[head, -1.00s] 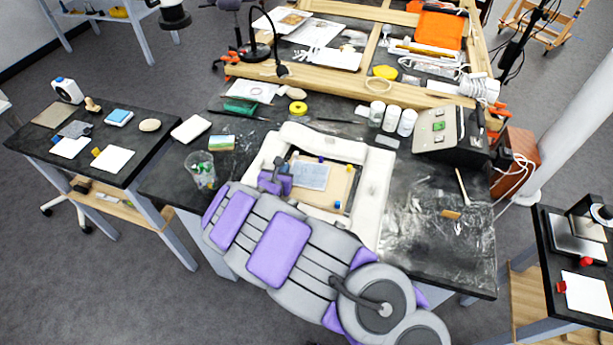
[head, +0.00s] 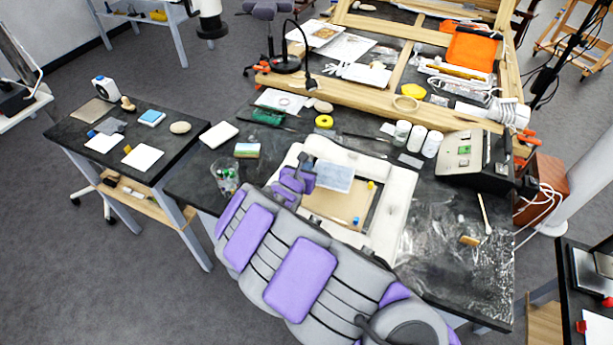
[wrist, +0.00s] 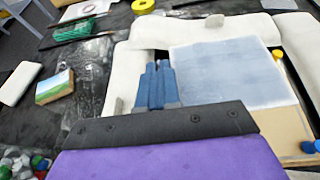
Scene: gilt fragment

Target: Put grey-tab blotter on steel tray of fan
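A pale blue-grey sheet, which I take as the blotter (wrist: 228,75), sits at the fingertips of my gripper (wrist: 158,82). The fingers look closed at its left edge, so its tab is hidden. In the head view the blotter (head: 335,177) appears raised over a tan board (head: 335,206) in a white padded frame, and my gripper (head: 300,180) is at its left. A white fan-like device (head: 104,88) with a dark round face stands on the left table. A flat grey-brown tray (head: 92,110) lies in front of it.
The left table (head: 180,135) also holds white sheets, a blue-topped block and an oval stone. A cup (head: 226,174), a white pad (head: 219,135) and a small picture block (head: 247,150) lie between it and the frame. White jars (head: 417,138) stand behind right.

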